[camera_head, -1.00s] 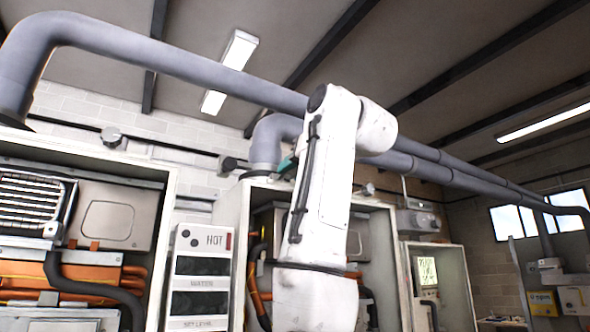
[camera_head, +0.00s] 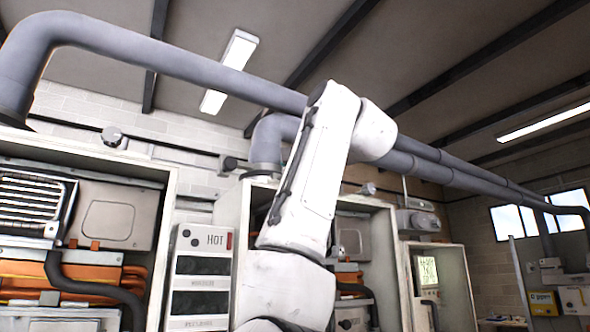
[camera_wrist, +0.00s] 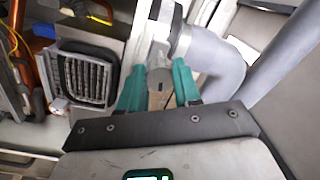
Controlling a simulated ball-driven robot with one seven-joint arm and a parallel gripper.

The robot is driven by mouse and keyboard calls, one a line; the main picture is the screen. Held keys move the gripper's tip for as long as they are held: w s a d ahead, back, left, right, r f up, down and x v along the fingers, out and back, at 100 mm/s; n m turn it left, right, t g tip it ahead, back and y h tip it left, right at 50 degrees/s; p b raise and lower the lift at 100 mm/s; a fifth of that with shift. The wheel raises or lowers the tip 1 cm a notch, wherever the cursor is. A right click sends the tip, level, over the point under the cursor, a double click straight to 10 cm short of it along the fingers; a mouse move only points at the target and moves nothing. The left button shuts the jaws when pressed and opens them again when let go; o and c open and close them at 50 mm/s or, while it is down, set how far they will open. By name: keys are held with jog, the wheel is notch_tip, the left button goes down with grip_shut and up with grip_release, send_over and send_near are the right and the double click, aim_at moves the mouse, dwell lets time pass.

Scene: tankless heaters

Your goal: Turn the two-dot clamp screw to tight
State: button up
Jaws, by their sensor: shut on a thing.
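In the wrist view my gripper (camera_wrist: 158,78) has its two teal fingers closed around a small grey metal screw head (camera_wrist: 159,76), with a dark spot on its face. The screw sits by a metal clamp band (camera_wrist: 181,40) at the end of a grey flue pipe (camera_wrist: 214,60). I cannot make out any dot marks or a tight mark. In the head view the same kind of grey pipe (camera_head: 266,142) bends down onto the middle cabinet. My white arm covers the gripper and the screw there.
The middle heater cabinet (camera_head: 225,200) stands behind my arm. A panel reading HOT (camera_head: 203,240) is left of it, then another open cabinet (camera_head: 172,205). In the wrist view a finned grille (camera_wrist: 85,78) and orange pipes (camera_wrist: 20,45) lie to the left.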

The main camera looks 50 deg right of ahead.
jog(key=shift+m+h, duration=0.3)
jog(key=shift+m, duration=3.5)
jog(key=shift+f, duration=0.1)
jog(key=o, duration=1.1)
jog(key=shift+c, duration=0.2)
jog(key=b+v, duration=0.4)
jog(key=v, duration=0.6)
jog(key=shift+s, duration=0.4)
